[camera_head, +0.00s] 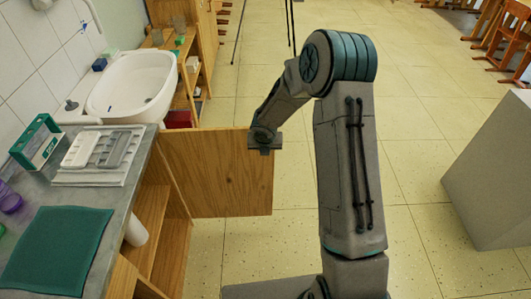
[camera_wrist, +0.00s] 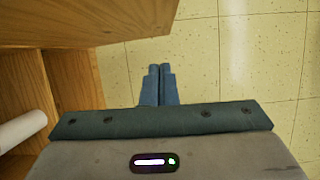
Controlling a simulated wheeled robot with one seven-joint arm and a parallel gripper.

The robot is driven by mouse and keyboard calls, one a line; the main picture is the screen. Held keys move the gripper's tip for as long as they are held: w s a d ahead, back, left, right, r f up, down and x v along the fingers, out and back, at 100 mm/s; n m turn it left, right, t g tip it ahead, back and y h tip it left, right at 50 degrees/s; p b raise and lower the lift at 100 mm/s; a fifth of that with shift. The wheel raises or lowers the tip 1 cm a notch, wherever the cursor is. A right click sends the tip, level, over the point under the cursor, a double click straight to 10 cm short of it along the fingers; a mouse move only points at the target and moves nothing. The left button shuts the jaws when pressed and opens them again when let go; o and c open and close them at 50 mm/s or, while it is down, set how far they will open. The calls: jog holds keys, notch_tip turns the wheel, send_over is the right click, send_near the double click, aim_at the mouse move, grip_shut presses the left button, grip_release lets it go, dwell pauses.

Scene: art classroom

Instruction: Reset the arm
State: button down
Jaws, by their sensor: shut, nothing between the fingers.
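My arm stands upright right of centre in the head view, bent at the top, with its forearm hanging down to the left. My gripper (camera_head: 264,150) is in front of the open wooden cabinet door (camera_head: 220,185), near its right edge. In the wrist view my gripper (camera_wrist: 159,70) points down past the door (camera_wrist: 80,15) toward the tiled floor (camera_wrist: 225,55). Its two fingers are together, with nothing between them.
The counter (camera_head: 137,178) at left bears a green mat (camera_head: 55,250), a grey tray (camera_head: 105,150) and a green rack (camera_head: 36,142). A white sink (camera_head: 130,85) lies behind. A white roll (camera_wrist: 20,130) is in the open cabinet. A grey block (camera_head: 495,170) stands right; floor between is clear.

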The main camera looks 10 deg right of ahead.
jog(key=shift+v, duration=1.1)
jog(key=s+d+r+m+h, duration=0.1)
jog(key=s+d+r+m, duration=0.3)
jog(key=s+r+m, duration=0.35)
jog(key=s+d+r+m+h, duration=0.1)
jog(key=s+d+r+m, duration=0.3)
jog(key=r+m, duration=0.55)
jog(key=s+r+m+y, duration=0.1)
jog(key=s+r+m, duration=0.2)
jog(key=s+m, duration=0.5)
jog(key=s+a+r+m+g+y, duration=0.1)
jog(key=s+r+m, duration=0.2)
jog(key=s+m, duration=0.6)
jog(key=s, duration=0.2)
jog(key=shift+s+r+m+y, duration=0.3)
jog(key=shift+r, duration=0.1)
